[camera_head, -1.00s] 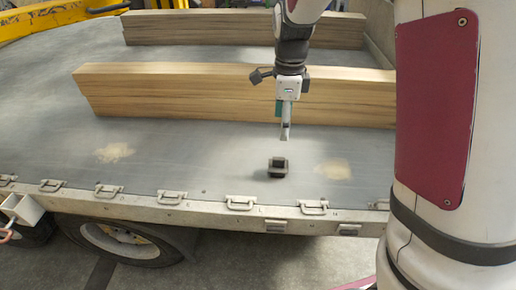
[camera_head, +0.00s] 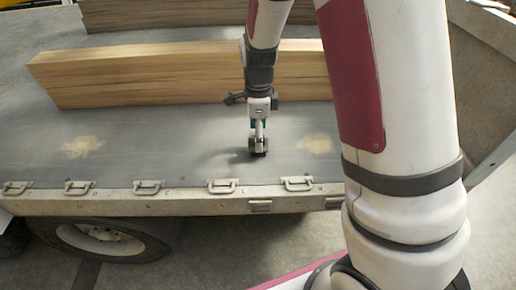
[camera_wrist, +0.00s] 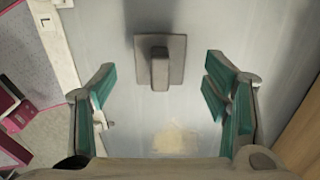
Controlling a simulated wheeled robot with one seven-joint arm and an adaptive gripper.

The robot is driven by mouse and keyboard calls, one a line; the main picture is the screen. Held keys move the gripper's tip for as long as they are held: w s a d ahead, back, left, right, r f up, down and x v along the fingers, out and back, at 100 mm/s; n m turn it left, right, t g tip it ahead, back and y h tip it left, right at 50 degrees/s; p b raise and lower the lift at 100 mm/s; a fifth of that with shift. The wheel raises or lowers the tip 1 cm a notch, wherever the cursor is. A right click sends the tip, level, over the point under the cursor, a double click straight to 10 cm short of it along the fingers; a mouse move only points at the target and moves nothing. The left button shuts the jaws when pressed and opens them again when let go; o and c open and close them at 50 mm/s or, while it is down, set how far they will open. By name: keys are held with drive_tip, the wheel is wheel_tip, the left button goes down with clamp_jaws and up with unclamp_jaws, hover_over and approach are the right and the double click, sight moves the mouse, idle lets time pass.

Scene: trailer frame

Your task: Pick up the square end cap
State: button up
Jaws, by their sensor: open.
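The square end cap (camera_wrist: 177,57) is a grey-brown square plate with a raised block in its middle, lying on the trailer bed. It shows in the wrist view at the upper middle, and in the head view as a small dark shape (camera_head: 258,153) right under my gripper (camera_head: 258,141). My gripper (camera_wrist: 160,84) is open, with green-padded fingers to the left and right in the wrist view. The cap's block appears between the lines of the fingers, slightly toward the top of the picture. Nothing is between the pads.
The grey trailer bed (camera_head: 180,150) is clear around the cap, with pale patches (camera_head: 318,144) on it. A long wooden beam (camera_head: 180,78) lies behind my gripper, and another (camera_head: 160,14) farther back. Metal latches (camera_head: 223,186) line the near edge.

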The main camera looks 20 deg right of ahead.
wheel_tip(320, 180, down, 2)
drive_tip(key=shift+f, duration=0.1)
drive_tip(key=c, duration=1.5)
